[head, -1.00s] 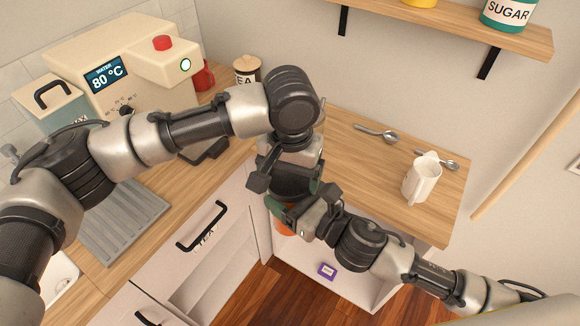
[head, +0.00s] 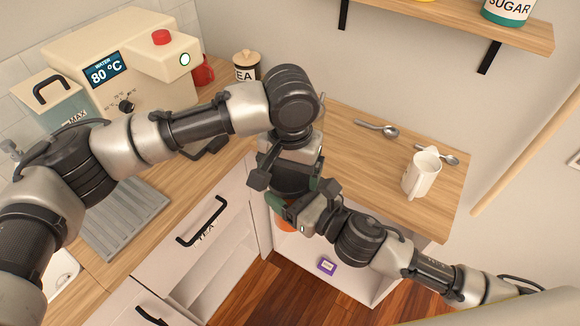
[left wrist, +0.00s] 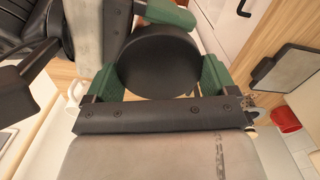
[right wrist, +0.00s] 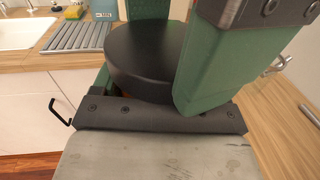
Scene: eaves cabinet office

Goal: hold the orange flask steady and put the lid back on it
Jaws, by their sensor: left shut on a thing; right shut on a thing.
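The orange flask (head: 286,222) shows only as a small patch below my grippers in the head view. My right gripper (head: 292,213) is shut on it from the right, and the flask's body is mostly hidden. The black round lid (left wrist: 158,65) sits between the green fingers of my left gripper (left wrist: 160,78), which is shut on it. In the right wrist view the lid (right wrist: 145,62) is right above my right gripper, with a thin orange edge under it. I cannot tell whether lid and flask touch.
A white mug (head: 421,175) and spoons (head: 377,128) stand and lie on the wooden counter (head: 350,160) to the right. A water dispenser (head: 120,70), a tea jar (head: 246,66) and a red cup (head: 203,73) are at the left. A purple-labelled item (head: 326,265) is below.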

